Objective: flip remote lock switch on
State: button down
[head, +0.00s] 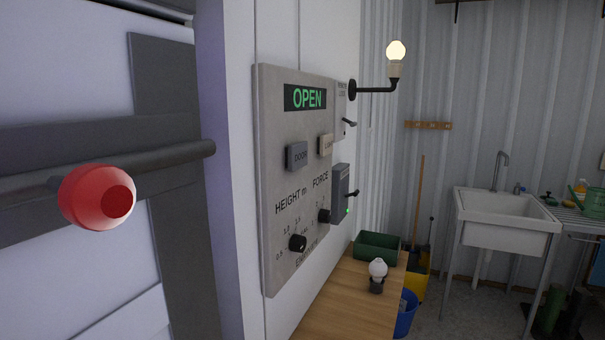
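A grey control panel (290,190) is fixed to the white wall, seen at a steep angle. Its display (305,97) reads OPEN in green. Just beyond its right edge is a narrow plate (341,92) with small lettering that seems to read REMOTE LOCK. A small lever switch (349,123) sticks out from this plate to the right. I cannot tell from this angle which position it is in. Below it, a dark box (340,190) carries another lever (352,194) and a small green light. My gripper is not in view.
A red ball-shaped knob (97,196) and dark bars (165,160) fill the near left. A wooden bench (345,300) below the panel holds a green tray (377,246) and a white bulb (377,269). A lit lamp (396,52) juts from the wall. A sink (505,220) stands right.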

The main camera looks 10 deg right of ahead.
aim_at(352, 124)
jog(key=i+u, duration=0.1)
jog(key=u, duration=1.05)
jog(key=k+j+u, duration=0.1)
jog(key=u, duration=0.4)
jog(key=z, duration=1.05)
jog(key=i+l+z, duration=0.25)
jog(key=i+l, duration=0.15)
jog(key=i+l+z, duration=0.25)
jog(key=i+l, duration=0.1)
jog(key=i, duration=0.05)
